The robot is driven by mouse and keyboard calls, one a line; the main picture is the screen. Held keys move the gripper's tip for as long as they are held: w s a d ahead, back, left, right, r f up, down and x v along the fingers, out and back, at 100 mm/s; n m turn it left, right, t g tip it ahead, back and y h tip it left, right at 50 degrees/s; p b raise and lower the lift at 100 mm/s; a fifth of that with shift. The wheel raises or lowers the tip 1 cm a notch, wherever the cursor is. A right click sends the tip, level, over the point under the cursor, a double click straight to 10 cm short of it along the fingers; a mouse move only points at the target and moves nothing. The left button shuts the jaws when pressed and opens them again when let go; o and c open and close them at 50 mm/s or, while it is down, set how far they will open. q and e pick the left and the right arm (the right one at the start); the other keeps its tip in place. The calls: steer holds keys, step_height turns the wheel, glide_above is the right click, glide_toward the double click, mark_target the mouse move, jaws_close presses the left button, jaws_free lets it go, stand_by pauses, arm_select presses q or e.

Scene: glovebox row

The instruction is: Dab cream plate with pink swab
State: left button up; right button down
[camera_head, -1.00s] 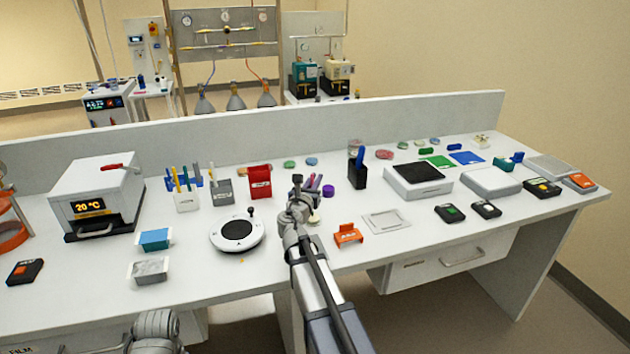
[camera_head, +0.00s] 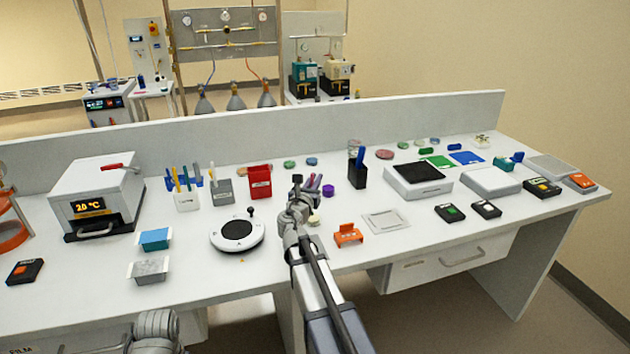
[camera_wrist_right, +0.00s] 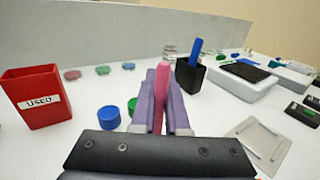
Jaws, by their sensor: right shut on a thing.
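My right gripper (camera_head: 311,184) is shut on the pink swab, which stands upright between the purple fingers in the right wrist view (camera_wrist_right: 162,90). A small cream disc, which looks like the cream plate (camera_head: 315,219), lies on the bench just right of my right wrist in the head view. My wrist hides part of it. I cannot make it out in the right wrist view. The swab's lower end is hidden, so I cannot tell whether it touches anything. My left gripper is out of view; only part of my left arm shows at the bottom.
A red bin marked USED (camera_wrist_right: 38,97) stands left of the gripper. A blue round pot (camera_wrist_right: 108,117) and a black holder with a blue item (camera_wrist_right: 190,74) are close by. An orange stand (camera_head: 348,235) and a flat grey tray (camera_head: 386,221) lie to the right.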

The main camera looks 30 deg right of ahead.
steer(key=shift+f+b, duration=0.3)
stand_by(0.7)
steer(key=shift+r, duration=0.2)
stand_by(0.9)
steer(key=shift+r+p, duration=2.35)
steer(key=shift+p, duration=0.2)
